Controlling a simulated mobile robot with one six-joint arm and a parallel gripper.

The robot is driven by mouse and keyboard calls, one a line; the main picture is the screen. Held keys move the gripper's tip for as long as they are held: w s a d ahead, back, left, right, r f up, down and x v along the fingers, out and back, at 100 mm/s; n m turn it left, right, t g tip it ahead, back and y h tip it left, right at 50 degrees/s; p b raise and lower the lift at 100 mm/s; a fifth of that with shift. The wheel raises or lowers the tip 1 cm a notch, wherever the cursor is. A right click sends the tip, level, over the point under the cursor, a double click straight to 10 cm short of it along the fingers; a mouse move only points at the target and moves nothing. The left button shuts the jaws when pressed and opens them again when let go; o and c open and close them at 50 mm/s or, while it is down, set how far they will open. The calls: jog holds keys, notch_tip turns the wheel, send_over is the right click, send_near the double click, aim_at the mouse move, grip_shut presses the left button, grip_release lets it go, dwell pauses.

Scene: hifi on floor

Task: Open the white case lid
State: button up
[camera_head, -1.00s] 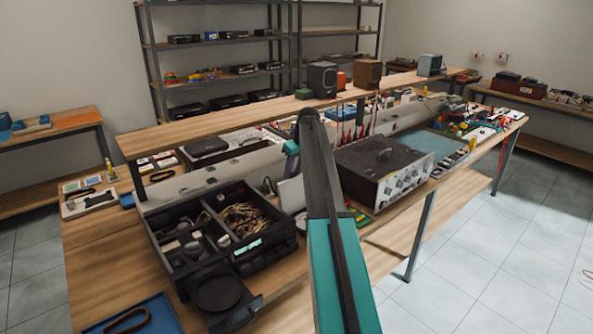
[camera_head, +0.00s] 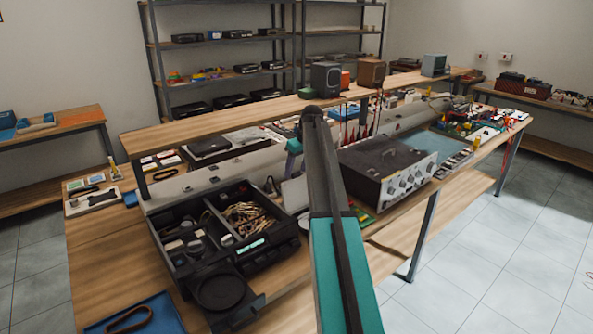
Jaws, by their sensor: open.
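A long pale grey-white surface (camera_head: 232,170) with small dark fittings shows on the bench behind the black organizer. I cannot tell whether it is the white case or its lid. A smaller whitish panel (camera_head: 294,193) stands just left of my arm and is partly covered by it. No raised lid can be made out clearly. My arm reaches from the bottom centre up over the bench. A small teal and purple part shows beside its far end, but no gripper fingers can be made out.
A black organizer (camera_head: 190,220) with cables and small parts sits at front left. A dark instrument with knobs (camera_head: 385,170) stands right of my arm. A blue tray (camera_head: 150,318) lies at the near left. A raised wooden shelf (camera_head: 240,117) runs above the bench's back. Floor at right is clear.

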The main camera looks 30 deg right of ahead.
jog(key=b+v, duration=0.2)
jog(key=v, duration=1.1)
jog(key=shift+r+b, duration=0.2)
jog(key=shift+b, duration=0.1)
jog(key=shift+s+f, duration=0.1)
jog(key=shift+s, duration=0.05)
